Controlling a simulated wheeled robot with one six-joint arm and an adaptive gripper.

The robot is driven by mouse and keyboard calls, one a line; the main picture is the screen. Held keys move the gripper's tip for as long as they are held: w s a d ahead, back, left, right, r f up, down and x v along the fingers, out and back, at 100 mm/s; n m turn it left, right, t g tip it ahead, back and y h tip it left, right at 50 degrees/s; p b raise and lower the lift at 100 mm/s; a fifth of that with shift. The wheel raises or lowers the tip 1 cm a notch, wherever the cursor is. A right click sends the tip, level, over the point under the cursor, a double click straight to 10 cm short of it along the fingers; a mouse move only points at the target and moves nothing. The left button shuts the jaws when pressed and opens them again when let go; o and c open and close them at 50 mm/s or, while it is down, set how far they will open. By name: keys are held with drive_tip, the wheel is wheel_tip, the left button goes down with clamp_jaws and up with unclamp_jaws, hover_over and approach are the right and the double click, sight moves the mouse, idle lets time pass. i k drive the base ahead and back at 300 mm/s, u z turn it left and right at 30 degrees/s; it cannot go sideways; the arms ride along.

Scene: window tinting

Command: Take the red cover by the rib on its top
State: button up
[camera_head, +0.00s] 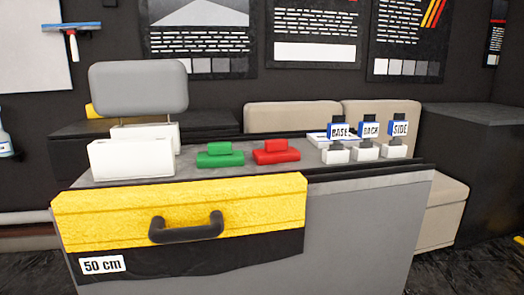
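The red cover (276,157) lies on the grey bench top (200,174), a little right of the middle of the picture. Its raised rib (276,145) stands along its top and nothing covers it. A green cover (220,160) of similar shape lies just to its left, with a small gap between them. My gripper does not show in the head view.
A white box (132,160) with a grey headrest (138,88) behind it is at the left.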

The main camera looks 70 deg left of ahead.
sight(275, 152)
drive_tip(key=u, duration=1.85)
